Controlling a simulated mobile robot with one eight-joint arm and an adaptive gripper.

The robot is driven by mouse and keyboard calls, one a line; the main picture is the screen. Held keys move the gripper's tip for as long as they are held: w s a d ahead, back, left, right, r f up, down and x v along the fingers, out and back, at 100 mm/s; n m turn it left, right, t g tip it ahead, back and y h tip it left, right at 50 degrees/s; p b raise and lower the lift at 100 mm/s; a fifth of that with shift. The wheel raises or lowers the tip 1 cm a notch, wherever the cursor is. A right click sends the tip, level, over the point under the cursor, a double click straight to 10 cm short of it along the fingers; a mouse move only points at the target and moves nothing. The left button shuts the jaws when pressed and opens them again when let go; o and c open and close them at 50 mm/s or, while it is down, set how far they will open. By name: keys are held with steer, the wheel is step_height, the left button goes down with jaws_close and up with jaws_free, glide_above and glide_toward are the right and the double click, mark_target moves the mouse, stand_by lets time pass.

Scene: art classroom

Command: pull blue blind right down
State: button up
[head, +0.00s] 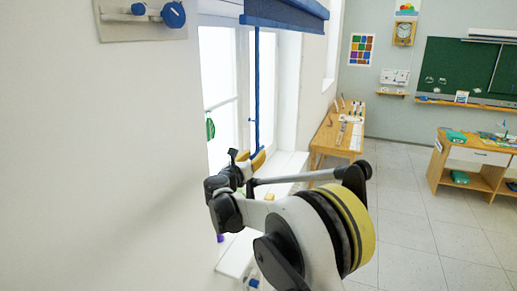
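The blue blind (287,14) is rolled up at the top of the window, at the top of the head view. A blue pull cord (256,90) hangs straight down from its left part in front of the window. My gripper (250,158) is at the lower end of the cord, with its yellow-orange finger pads close around or beside it. The pads and my arm hide the cord's end, so I cannot tell whether the fingers touch or grip it.
A white wall fills the left, with a board bearing a blue knob (173,14). A white sill (285,165) lies below the window. A wooden table (340,135) stands beyond it. A wooden desk (472,160) stands at right. The tiled floor between is clear.

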mark_target(258, 151)
steer(key=shift+p+x, duration=0.3)
steer(key=shift+x, duration=1.4)
steer(key=shift+c, duration=0.4)
jaws_close()
step_height(258, 151, down, 52)
steer(key=b, duration=3.5)
steer(key=shift+f+b, duration=0.2)
steer(key=shift+b, duration=0.2)
steer(key=shift+o, duration=0.4)
jaws_free()
